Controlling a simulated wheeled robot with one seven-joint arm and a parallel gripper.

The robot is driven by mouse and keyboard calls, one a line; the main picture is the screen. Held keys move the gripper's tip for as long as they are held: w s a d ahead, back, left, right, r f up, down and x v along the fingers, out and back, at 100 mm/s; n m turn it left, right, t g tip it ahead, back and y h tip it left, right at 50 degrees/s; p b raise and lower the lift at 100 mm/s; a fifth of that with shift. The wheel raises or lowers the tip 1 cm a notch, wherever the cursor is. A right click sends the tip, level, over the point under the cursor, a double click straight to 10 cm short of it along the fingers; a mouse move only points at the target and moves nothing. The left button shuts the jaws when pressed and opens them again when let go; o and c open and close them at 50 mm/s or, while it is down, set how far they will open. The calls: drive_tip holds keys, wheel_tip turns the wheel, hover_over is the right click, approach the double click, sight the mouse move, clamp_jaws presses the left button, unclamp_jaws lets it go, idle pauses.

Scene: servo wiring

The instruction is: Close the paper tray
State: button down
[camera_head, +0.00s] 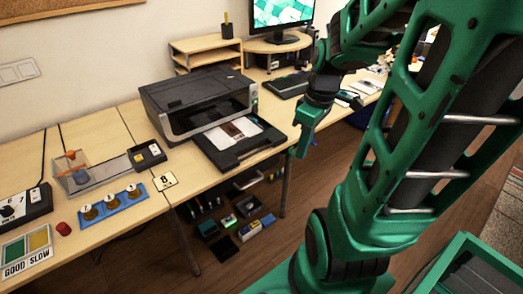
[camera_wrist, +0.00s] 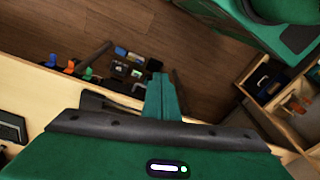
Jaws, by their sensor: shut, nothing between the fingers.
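The black and grey printer (camera_head: 195,105) stands on the wooden desk in the head view. Its paper tray (camera_head: 256,148) sticks out at the front towards the desk's edge, with white and brown paper (camera_head: 232,133) on it. My gripper (camera_head: 302,152) is shut and empty, pointing down, to the right of the tray's front end and apart from it in the head view. In the wrist view my gripper (camera_wrist: 160,80) shows as green fingers held together. A dark edge, perhaps the tray, shows just left of them, mostly hidden by my gripper's body.
A keyboard (camera_head: 287,85) and a monitor (camera_head: 282,15) are behind the tray. A blue board with round brown parts (camera_head: 110,206) and a clear box (camera_head: 85,176) lie left of the printer. A desk leg (camera_head: 286,183) and several small items are below the desk.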

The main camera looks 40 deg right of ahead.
drive_tip(key=w+d+f+n+t+y, duration=0.2)
drive_tip(key=w+f+n, duration=0.1)
drive_tip(key=w+n, duration=0.35)
drive_tip(key=n+t+y, duration=0.1)
drive_tip(key=n+t, duration=0.1)
drive_tip(key=n, duration=0.5)
approach(263, 149)
drive_tip(key=s+a+f, duration=0.3)
drive_tip(key=a+f, duration=0.1)
drive_tip(key=a, duration=0.1)
drive_tip(key=shift+w+a+f, duration=0.1)
drive_tip(key=shift+w+f, duration=0.2)
drive_tip(key=shift+w, duration=0.45)
drive_tip(key=shift+w+a+f, duration=0.1)
drive_tip(key=shift+w+f, duration=0.2)
drive_tip(key=shift+w, duration=0.45)
drive_tip(key=shift+w+f, duration=0.3)
drive_tip(key=shift+w, duration=0.4)
drive_tip(key=w, duration=1.4)
drive_tip(key=shift+w+a, duration=0.2)
drive_tip(key=shift+a, duration=0.05)
drive_tip(key=shift+w+r, duration=0.1)
drive_tip(key=shift+w, duration=0.6)
drive_tip(key=shift+w, duration=0.1)
